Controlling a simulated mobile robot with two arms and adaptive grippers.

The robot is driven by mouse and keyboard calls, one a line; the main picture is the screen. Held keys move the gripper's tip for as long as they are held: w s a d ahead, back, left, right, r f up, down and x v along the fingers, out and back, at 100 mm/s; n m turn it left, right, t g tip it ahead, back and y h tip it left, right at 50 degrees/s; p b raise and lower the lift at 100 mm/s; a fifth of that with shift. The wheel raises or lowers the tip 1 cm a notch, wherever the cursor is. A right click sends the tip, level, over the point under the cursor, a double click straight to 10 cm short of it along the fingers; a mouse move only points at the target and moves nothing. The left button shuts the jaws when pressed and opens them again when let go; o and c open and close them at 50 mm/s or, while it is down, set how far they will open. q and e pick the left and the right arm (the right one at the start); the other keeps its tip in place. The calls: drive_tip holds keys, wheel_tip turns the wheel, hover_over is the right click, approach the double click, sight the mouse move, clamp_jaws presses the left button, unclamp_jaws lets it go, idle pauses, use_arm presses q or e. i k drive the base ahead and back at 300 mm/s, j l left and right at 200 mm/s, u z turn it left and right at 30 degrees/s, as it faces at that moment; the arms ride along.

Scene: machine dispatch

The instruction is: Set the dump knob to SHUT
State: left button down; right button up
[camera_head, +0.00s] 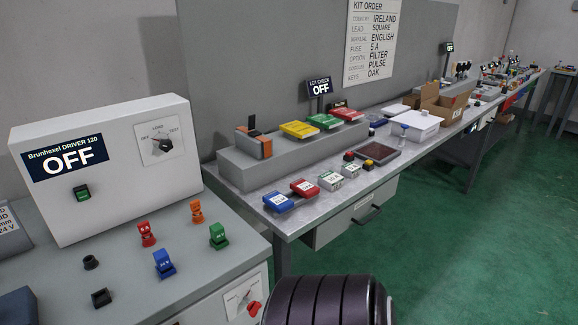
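A red knob (254,309) sits on a white dial plate (236,301) on the front face of the grey cabinet at the bottom, left of centre. The plate's lettering is too small to read, so I cannot tell for sure that this is the dump knob or which position it is set to. A second, dark knob sits on a dial plate (149,155) on the white Brunhexel DRIVER 120 box (125,195), whose display (65,158) reads OFF. Neither of my grippers is in view.
Red (147,235), orange (196,212), green (218,236) and blue (164,264) pieces stand on the cabinet top. A long workbench (300,222) with coloured boxes runs back to the right. The green floor (460,250) at right is clear.

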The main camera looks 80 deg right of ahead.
sight(254, 308)
drive_tip(key=z, duration=2)
